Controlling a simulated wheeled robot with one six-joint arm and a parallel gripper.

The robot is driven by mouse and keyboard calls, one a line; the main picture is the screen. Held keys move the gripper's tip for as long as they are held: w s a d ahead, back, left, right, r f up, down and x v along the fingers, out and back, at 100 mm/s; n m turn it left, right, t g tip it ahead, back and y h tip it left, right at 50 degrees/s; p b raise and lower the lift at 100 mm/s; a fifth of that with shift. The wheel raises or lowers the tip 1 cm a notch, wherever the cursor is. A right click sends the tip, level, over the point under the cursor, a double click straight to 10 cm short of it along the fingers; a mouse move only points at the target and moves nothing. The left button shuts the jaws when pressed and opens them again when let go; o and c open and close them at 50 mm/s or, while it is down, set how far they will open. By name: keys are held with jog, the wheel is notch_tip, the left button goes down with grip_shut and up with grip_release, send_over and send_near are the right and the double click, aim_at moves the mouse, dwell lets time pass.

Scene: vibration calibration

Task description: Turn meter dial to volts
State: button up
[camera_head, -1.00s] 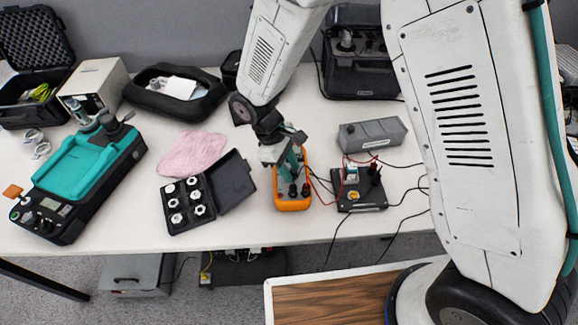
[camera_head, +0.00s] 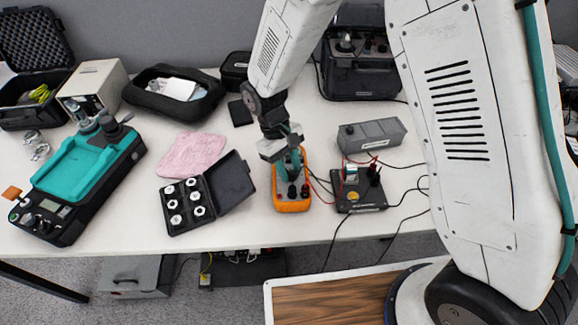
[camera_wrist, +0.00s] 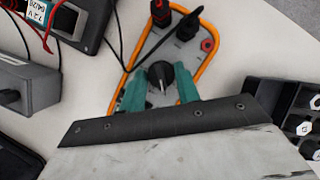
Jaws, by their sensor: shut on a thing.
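The orange-edged meter (camera_head: 293,204) lies on the table in the head view, below my arm. In the wrist view its orange rim (camera_wrist: 207,33) surrounds a grey face with several lead plugs at the far end. The black dial (camera_wrist: 162,84) sits on that face and carries a pale pointer line. My gripper (camera_wrist: 163,80) has its teal fingers on both sides of the dial, shut on it. In the head view the gripper (camera_head: 289,163) covers the dial and most of the meter face. The dial markings cannot be read.
An open black case of white-topped pieces (camera_head: 188,205) stands left of the meter. A black box with leads and a small display (camera_head: 360,190) is to the right. A grey box (camera_head: 371,134) lies behind it. Leads cross the table nearby. A pink cloth (camera_head: 192,155) lies behind the case.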

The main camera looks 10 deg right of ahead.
aim_at(292, 173)
jog(key=o, duration=1)
jog(key=shift+r, duration=0.1)
jog(key=v, duration=0.7)
jog(key=shift+w+r, duration=0.2)
jog(key=shift+r, duration=0.05)
jog(key=shift+m+g, duration=0.3)
jog(key=shift+g, duration=0.1)
jog(key=s+d, duration=0.1)
jog(key=s+d+r, duration=0.1)
jog(key=s, duration=0.1)
jog(key=shift+s+d+r, duration=0.1)
jog(key=shift+s+r, duration=0.1)
jog(key=s+d+r+m+t+y, duration=0.1)
jog(key=s+d+r+m+t, duration=0.1)
jog(key=s+d+r, duration=0.4)
jog(key=s+d+r+m+t+y, duration=0.1)
jog(key=s+d+r+m, duration=0.1)
jog(key=s+d+r, duration=0.4)
jog(key=s+d+r+m+t, duration=0.2)
jog(key=s+d+r+m, duration=0.1)
jog(key=s+d+r, duration=0.4)
jog(key=shift+d+r+t+y, duration=0.3)
jog(key=shift+d+r+y, duration=0.1)
jog(key=shift+d+r, duration=0.3)
